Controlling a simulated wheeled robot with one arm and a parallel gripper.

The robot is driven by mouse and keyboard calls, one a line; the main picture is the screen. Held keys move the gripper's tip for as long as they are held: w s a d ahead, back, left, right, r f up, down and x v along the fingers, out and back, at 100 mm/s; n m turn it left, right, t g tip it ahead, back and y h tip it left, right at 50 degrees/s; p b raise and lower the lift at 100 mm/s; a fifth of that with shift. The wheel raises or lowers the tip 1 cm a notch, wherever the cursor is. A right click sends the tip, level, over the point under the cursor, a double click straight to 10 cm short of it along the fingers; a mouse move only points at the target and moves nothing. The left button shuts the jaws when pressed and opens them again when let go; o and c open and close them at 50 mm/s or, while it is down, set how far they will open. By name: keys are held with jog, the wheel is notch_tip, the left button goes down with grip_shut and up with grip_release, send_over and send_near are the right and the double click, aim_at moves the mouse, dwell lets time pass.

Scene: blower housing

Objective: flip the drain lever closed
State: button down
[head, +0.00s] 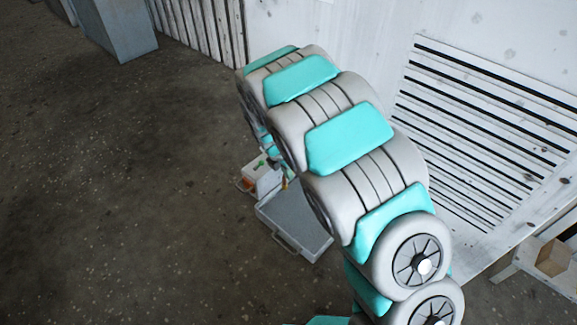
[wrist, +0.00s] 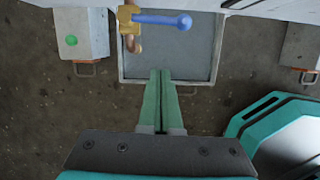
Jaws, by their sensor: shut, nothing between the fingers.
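The drain lever (wrist: 160,19) is a blue handle with a round knob at its right end. It points right in the wrist view, sideways from the brass valve (wrist: 126,19), whose copper-coloured spout (wrist: 133,44) bends below it. My gripper (wrist: 160,72) has its two green fingers shut together with nothing between them. In the picture the fingertips are below the lever and apart from it. In the head view my arm covers most of this area and hides the gripper; the lever cannot be made out clearly there.
A grey tray (head: 300,231) with a wire handle sits on the floor under the valve. Beside it is a pale box (head: 262,181) with a green spot, also in the wrist view (wrist: 92,30). A white louvred panel (head: 480,130) stands right. Open floor (head: 120,200) lies left.

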jog(key=w+d+f, duration=0.1)
jog(key=w, duration=0.1)
jog(key=w+d+f, duration=0.1)
jog(key=d+f, duration=0.1)
jog(key=shift+w+d, duration=0.1)
jog(key=shift+w, duration=0.3)
jog(key=shift+w+d+n+p, duration=0.4)
jog(key=shift+w+n+p, duration=0.1)
jog(key=shift+p, duration=0.5)
jog(key=shift+r, duration=0.1)
jog(key=shift+s, duration=0.1)
